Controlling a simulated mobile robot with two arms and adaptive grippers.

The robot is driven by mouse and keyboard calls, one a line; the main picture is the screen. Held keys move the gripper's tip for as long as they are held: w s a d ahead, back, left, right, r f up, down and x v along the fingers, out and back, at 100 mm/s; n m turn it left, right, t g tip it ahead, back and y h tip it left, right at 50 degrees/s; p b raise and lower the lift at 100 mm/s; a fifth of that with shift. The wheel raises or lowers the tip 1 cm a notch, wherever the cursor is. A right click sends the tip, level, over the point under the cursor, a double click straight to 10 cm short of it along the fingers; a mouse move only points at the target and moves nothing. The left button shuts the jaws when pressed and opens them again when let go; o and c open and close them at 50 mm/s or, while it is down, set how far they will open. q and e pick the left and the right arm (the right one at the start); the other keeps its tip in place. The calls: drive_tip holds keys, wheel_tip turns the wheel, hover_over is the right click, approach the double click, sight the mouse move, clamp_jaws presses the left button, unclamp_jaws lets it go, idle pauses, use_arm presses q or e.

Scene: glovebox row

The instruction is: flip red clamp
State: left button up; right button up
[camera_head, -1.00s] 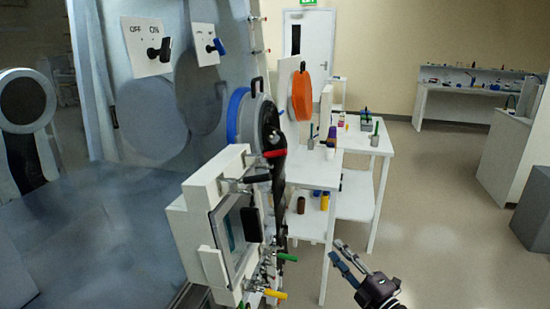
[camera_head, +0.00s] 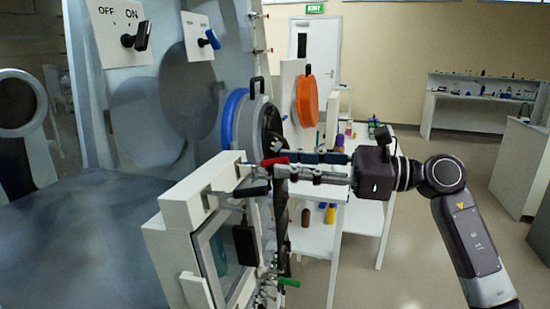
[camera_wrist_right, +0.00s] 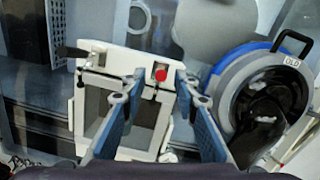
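The red clamp (camera_head: 275,161) is a red-tipped handle at the upper right corner of the white-framed box door on the glovebox front. In the right wrist view its red end (camera_wrist_right: 161,75) shows as a round knob between my fingertips, seen end-on. My right gripper (camera_head: 284,167) reaches in from the right with its fingertips at the red handle. In the wrist view the right gripper (camera_wrist_right: 162,78) is open, with a gap on both sides of the knob. I cannot tell how far the tips overlap the handle. My left gripper is not in view.
A black clamp handle (camera_head: 252,188) sits left of the red one, and a green handle (camera_head: 288,282) is lower down. A round port with a blue ring (camera_head: 232,119) stands close behind. White tables with bottles (camera_head: 331,214) lie beyond my arm.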

sight(270, 162)
drive_tip(key=shift+p+x, duration=0.4)
drive_tip(key=shift+x, duration=1.35)
drive_tip(key=shift+c, duration=0.2)
clamp_jaws()
